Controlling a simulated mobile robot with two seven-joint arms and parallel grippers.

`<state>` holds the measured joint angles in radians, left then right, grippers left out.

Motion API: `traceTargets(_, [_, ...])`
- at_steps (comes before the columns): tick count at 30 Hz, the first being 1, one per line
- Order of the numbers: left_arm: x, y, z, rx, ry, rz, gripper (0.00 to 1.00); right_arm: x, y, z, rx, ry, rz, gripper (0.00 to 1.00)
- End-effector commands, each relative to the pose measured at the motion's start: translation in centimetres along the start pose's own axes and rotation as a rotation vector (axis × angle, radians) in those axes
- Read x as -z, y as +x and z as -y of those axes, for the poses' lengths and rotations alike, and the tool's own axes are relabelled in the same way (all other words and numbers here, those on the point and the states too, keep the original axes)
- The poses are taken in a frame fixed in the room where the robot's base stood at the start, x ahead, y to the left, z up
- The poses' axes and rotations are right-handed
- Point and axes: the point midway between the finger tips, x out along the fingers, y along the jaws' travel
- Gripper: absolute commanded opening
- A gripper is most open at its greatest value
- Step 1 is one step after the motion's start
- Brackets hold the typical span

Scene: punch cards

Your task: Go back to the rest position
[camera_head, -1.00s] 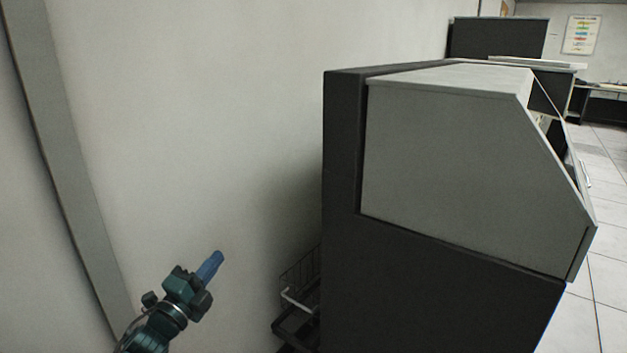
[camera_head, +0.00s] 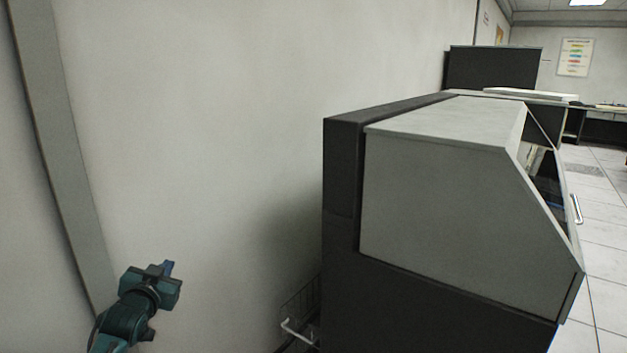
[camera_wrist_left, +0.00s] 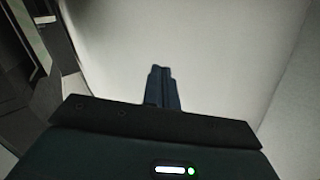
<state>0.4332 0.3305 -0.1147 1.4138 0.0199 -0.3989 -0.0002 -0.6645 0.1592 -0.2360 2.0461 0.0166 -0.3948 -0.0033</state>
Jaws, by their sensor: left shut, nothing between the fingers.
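My left gripper (camera_head: 168,268) is at the lower left of the head view, at the end of a teal arm. Its blue fingers are together with nothing between them, in front of the bare white wall (camera_head: 220,120). In the left wrist view the shut fingers (camera_wrist_left: 162,72) point at a pale, empty surface. My right gripper is in neither view.
A large grey and black machine (camera_head: 440,200) with a sloped front fills the right half. A wire basket (camera_head: 300,308) is low beside it. A grey wall strip (camera_head: 60,140) is at the left. Tiled floor (camera_head: 605,230) is clear at the far right.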

Motion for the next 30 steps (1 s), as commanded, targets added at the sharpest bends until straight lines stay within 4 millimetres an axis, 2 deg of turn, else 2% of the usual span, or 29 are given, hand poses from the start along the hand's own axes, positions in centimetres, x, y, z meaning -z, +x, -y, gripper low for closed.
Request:
traceTargets(1, [-1.8,-1.1,-1.6,-0.025,0.001,0.018,0.00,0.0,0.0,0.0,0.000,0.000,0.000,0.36])
traceTargets(5, [-6.0,-4.5,-5.9,-0.093,-0.005,0.067,0.00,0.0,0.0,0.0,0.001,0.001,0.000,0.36])
traceTargets(8, [-9.8,-8.3,-9.7,-0.156,-0.019,0.115,0.00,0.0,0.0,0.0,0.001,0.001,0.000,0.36])
traceTargets(11, [-13.4,-13.4,-13.8,-0.226,-0.047,0.173,0.00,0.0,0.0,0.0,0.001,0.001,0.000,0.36])
traceTargets(12, [-14.7,-15.7,-15.3,-0.255,-0.061,0.198,0.00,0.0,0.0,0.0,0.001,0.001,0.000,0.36])
traceTargets(15, [-17.2,-21.7,-18.6,-0.317,-0.104,0.259,0.00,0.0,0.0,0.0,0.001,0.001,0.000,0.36])
traceTargets(18, [-18.6,-27.1,-21.0,-0.365,-0.149,0.316,0.00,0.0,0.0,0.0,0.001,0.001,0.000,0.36])
traceTargets(22, [-19.3,-32.2,-22.8,-0.401,-0.198,0.371,0.00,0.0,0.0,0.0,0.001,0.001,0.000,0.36])
traceTargets(25, [-19.4,-34.4,-23.4,-0.415,-0.220,0.395,0.00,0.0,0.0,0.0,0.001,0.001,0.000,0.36])
traceTargets(30, [-19.4,-35.4,-23.7,-0.422,-0.231,0.408,0.00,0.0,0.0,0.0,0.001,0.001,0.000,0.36])
